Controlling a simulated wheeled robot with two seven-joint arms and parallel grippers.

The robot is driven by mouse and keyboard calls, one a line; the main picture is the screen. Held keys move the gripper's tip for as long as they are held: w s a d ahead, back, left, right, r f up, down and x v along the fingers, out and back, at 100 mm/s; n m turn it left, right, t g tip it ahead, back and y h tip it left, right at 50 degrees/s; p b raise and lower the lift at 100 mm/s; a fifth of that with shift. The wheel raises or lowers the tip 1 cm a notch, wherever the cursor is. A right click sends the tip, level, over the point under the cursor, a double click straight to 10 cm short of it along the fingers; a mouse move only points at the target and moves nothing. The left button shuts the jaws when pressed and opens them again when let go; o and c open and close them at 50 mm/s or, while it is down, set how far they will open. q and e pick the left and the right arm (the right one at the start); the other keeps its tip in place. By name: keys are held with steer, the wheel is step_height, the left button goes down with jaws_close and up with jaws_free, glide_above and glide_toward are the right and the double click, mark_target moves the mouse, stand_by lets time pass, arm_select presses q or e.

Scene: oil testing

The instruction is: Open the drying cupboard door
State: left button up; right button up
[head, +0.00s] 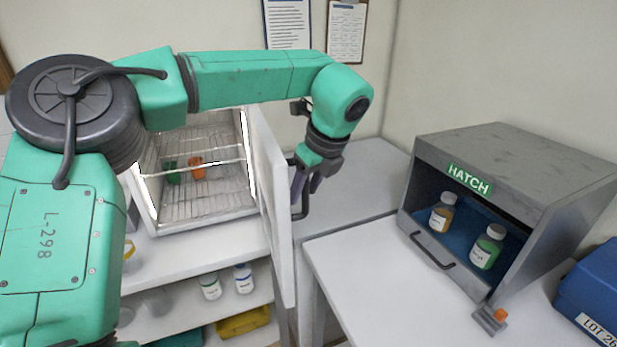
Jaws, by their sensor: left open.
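The drying cupboard (207,222) stands on the white bench at the left, its front open to view. Its white door (272,205) is swung out to the right, roughly square to the cupboard front. Inside are wire racks with a green item (173,178) and an orange item (197,168). The dark door handle (304,205) is on the door's right-hand face. My left gripper (300,187) is open at the upper part of this handle, pointing down; I cannot tell whether it touches. My left arm covers the cupboard's top. My right gripper is not in view.
A grey hatch box (520,170) on the right table holds two bottles, one amber (442,214) and one green (486,248). A blue box (592,290) is at the far right. Bottles (211,287) stand on the shelf below. The table surface (350,275) left of the hatch is clear.

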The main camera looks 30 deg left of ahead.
arm_select(q)
steer(key=p+v, duration=0.6)
steer(key=v, duration=0.8)
steer(key=shift+r, duration=0.15)
